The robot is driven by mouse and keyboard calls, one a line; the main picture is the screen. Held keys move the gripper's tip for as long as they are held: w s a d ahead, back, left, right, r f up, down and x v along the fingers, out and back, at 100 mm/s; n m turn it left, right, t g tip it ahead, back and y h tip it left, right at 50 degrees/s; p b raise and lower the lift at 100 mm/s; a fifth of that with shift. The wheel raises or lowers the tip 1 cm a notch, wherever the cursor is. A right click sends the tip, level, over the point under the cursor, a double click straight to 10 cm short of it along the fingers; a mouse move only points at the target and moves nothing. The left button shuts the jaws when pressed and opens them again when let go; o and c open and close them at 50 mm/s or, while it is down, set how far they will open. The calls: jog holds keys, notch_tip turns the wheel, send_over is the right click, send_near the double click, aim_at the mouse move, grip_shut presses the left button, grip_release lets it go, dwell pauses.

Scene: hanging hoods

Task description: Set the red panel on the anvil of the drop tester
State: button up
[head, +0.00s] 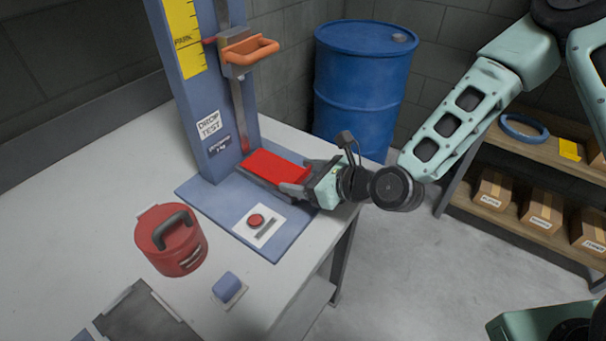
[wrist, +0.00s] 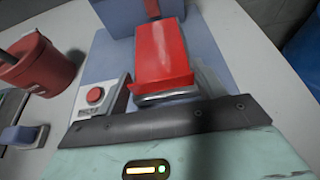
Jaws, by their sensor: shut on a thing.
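The red panel (head: 277,166) lies roughly flat at the foot of the drop tester's blue column (head: 207,110). It also shows in the wrist view (wrist: 160,58), pointing away from me toward the column. My gripper (head: 294,186) is shut on the panel's near end, coming in from the right. A grey edge shows under the panel in the head view; the anvil is mostly hidden beneath it. I cannot tell whether the panel touches the anvil. The orange-handled drop carriage (head: 248,50) is high on the column, above the panel.
A red button on a white plate (head: 256,224) sits on the blue base near my gripper. A red lidded pot (head: 170,240) and a small blue block (head: 226,286) stand on the bench. A blue barrel (head: 362,85) is behind; shelves with boxes (head: 543,208) are at right.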

jog(key=shift+f, duration=0.25)
jog(key=o, duration=1.1)
jog(key=p+v, duration=0.1)
jog(key=v, duration=0.2)
jog(key=p+v, duration=0.2)
jog(key=v, duration=0.1)
jog(key=p+v, duration=0.1)
jog(key=v, duration=0.2)
jog(key=shift+d+r, duration=0.1)
jog(key=shift+r, duration=0.35)
jog(key=p+v, duration=0.8)
jog(key=p, duration=0.3)
jog(key=shift+f, duration=0.3)
